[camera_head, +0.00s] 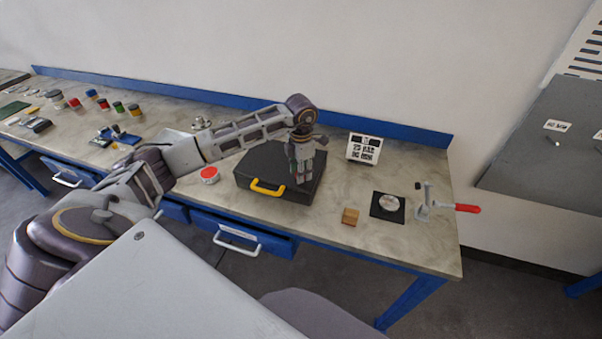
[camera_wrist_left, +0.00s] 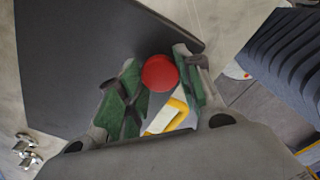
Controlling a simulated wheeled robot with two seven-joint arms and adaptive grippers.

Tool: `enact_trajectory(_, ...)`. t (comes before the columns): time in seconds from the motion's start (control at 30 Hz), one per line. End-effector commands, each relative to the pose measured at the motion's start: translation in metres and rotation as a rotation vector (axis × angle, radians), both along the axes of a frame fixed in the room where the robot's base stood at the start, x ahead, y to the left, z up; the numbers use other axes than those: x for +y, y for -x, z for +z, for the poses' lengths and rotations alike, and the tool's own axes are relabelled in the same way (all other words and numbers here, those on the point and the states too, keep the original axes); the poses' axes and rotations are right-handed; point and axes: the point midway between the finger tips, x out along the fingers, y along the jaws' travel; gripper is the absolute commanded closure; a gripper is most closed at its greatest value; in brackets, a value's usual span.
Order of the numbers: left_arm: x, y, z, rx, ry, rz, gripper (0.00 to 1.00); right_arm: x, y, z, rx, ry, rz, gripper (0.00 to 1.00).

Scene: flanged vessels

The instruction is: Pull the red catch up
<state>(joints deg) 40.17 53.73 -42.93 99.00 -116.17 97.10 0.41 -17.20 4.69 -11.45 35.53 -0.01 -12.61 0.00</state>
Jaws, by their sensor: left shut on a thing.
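A dark case (camera_head: 262,160) with a yellow handle (camera_head: 267,188) lies closed on the workbench. My left gripper (camera_head: 302,180) points down at the case's front right part. In the left wrist view the red catch (camera_wrist_left: 160,73) shows as a round red piece between the green-padded fingers of my left gripper (camera_wrist_left: 158,80), which is shut on it. The case (camera_wrist_left: 70,60) and the yellow handle (camera_wrist_left: 178,112) also show there, behind the fingers. In the head view the gripper hides the catch. My right gripper is not in view.
A red-topped round item (camera_head: 209,175) stands left of the case. A printed sign (camera_head: 364,148), a wooden block (camera_head: 350,216), a black mat (camera_head: 377,210) with a round metal piece, and a red-handled clamp (camera_head: 466,208) are to the right. Bare bench (camera_head: 412,247) lies front right.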

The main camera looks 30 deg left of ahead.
Motion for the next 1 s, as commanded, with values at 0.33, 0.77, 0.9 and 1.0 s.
enact_trajectory(0.33, 0.0005, -0.0011, 0.0048, -0.004, 0.000, 0.001, 0.62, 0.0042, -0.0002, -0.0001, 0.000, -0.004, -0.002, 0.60)
enact_trajectory(0.77, 0.0002, -0.0003, 0.0033, -0.001, 0.000, 0.000, 0.42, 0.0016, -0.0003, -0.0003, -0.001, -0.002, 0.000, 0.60)
enact_trajectory(0.9, 0.0002, -0.0004, 0.0051, -0.001, 0.000, 0.000, 0.42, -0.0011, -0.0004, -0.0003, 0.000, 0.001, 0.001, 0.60)
enact_trajectory(1.0, 0.0004, -0.0005, 0.0095, -0.001, 0.000, 0.000, 0.42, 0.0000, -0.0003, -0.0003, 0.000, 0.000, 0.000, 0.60)
